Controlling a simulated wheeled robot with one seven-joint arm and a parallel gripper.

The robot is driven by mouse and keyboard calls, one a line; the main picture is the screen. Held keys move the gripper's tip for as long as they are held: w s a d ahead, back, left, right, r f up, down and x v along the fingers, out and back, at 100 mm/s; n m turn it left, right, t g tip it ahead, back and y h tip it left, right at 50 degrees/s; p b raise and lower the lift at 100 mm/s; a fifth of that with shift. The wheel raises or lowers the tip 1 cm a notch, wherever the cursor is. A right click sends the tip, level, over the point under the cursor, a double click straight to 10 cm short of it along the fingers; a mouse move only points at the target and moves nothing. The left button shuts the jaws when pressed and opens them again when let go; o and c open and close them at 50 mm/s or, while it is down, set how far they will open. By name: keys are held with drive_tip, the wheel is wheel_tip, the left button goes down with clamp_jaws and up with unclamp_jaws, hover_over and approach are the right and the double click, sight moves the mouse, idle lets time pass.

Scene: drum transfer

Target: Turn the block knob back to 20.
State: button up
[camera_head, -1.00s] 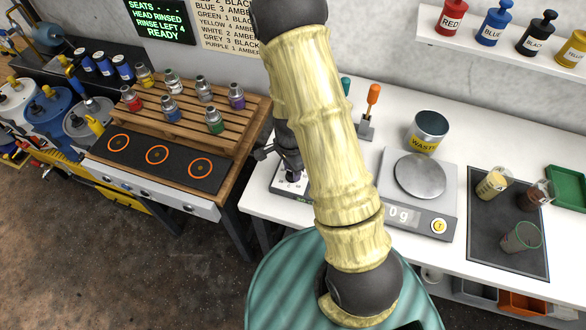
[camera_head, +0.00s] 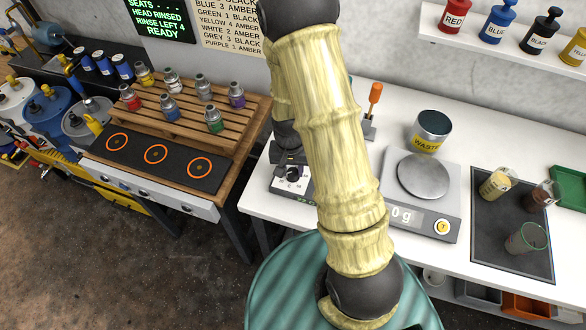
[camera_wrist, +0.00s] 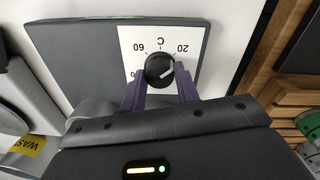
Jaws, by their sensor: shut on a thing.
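The block knob (camera_wrist: 159,69) is a round black knob on a white dial plate of a grey block (camera_wrist: 90,45). In the wrist view "20" is printed to its upper right and "60" to its upper left. A pale line on the knob points right, below the 20; its exact reading is unclear. My gripper (camera_wrist: 159,77) has its two purple fingers on either side of the knob, shut on it. In the head view the knob (camera_head: 293,174) shows just in front of my gripper (camera_head: 290,160), partly covered by my arm.
A scale (camera_head: 422,215) and a waste tin (camera_head: 431,132) stand right of the block on the white bench. An orange-handled tool (camera_head: 374,94) stands behind. A wooden rack (camera_head: 190,112) with small bottles is on the left table.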

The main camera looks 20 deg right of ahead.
sight(290, 171)
drive_tip(key=shift+n, duration=0.5)
drive_tip(key=o, duration=1)
drive_tip(key=shift+r, duration=0.1)
drive_tip(key=r, duration=0.5)
drive_tip(key=r+b, duration=0.1)
drive_tip(key=r, duration=1.1)
drive_tip(key=shift+w+a+r, duration=0.1)
drive_tip(key=shift+a+r, duration=0.05)
drive_tip(key=shift+a, duration=0.15)
